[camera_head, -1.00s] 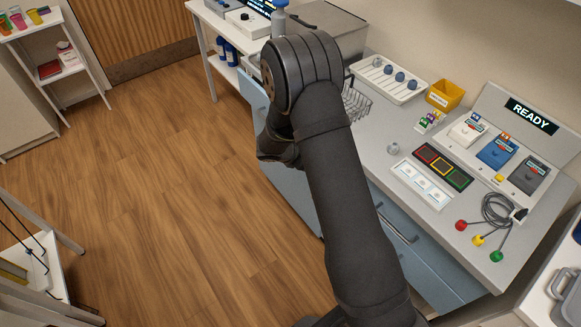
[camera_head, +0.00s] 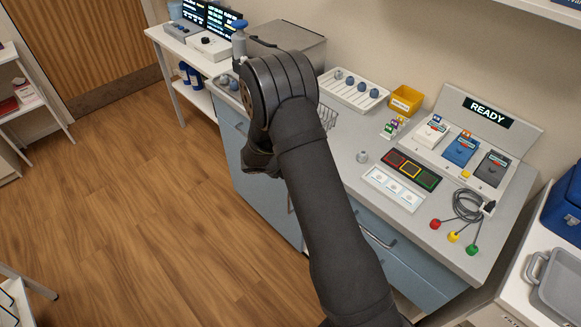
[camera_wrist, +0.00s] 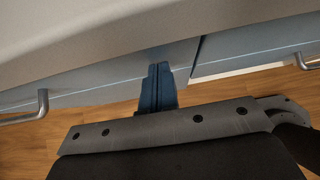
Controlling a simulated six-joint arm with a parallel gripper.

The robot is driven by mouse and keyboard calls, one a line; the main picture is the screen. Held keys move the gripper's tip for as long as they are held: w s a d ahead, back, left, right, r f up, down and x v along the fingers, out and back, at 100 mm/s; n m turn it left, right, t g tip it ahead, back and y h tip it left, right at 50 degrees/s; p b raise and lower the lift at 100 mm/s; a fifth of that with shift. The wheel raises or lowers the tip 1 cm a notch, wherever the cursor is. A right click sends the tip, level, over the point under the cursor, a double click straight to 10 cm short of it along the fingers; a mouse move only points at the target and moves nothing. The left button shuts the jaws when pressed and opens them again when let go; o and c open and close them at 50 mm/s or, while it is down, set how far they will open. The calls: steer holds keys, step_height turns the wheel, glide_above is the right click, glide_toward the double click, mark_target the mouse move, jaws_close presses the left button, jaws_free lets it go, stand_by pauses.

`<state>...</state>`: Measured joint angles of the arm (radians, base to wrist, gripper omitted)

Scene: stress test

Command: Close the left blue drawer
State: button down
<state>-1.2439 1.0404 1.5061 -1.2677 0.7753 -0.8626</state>
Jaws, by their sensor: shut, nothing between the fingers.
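The left blue drawer (camera_head: 232,118) is in the bench's left part in the head view, partly hidden by my arm. It looks nearly flush with the bench, but I cannot tell whether it is fully shut. In the wrist view its pale blue front (camera_wrist: 95,88) runs across the left half, with a metal handle (camera_wrist: 36,112) at far left. My gripper (camera_wrist: 158,72) is shut and empty, its dark blue fingers at the drawer front near its right end. I cannot tell whether they touch. In the head view the fingers are hidden behind my arm.
Right of a dark gap, another blue front (camera_wrist: 255,48) has its own handle (camera_wrist: 303,62). The grey bench top (camera_head: 340,190) holds a white tray (camera_head: 353,92), a yellow bin (camera_head: 406,100) and a READY panel (camera_head: 487,112). Open wooden floor (camera_head: 140,200) lies left.

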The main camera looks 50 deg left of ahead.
steer(key=s+f+v, duration=0.2)
steer(key=v, duration=1.1)
steer(key=shift+w+f, duration=0.1)
steer(key=shift+w, duration=0.05)
steer(key=w+r+x, duration=0.1)
steer(key=x, duration=1.1)
steer(key=shift+w+r, duration=0.25)
steer(key=shift+w, duration=0.2)
steer(key=c, duration=2.2)
jaws_free()
